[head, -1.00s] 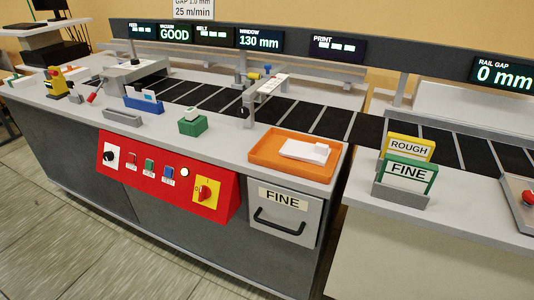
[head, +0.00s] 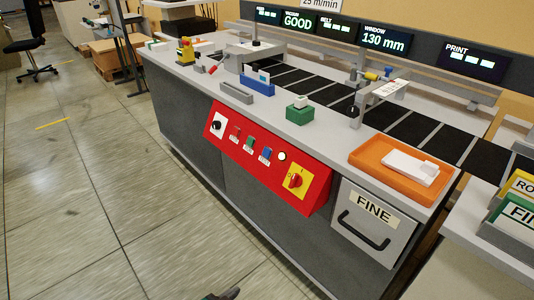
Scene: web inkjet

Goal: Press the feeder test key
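The red control panel (head: 262,160) slopes along the front of the machine. On it sit a black knob (head: 215,126), a red key (head: 234,134), a green key (head: 249,144), a blue key (head: 265,154), a round white lamp or button (head: 282,156) and a red rotary switch on a yellow plate (head: 296,181). The key labels are too small to read, so I cannot tell which is the feeder test key. A dark tip, apparently of my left gripper (head: 224,294), shows at the bottom edge, well below the panel. My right gripper is not in view.
A green block (head: 299,114) and a blue holder (head: 257,86) also stand on the ledge. The floor (head: 110,180) left of the machine is clear.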

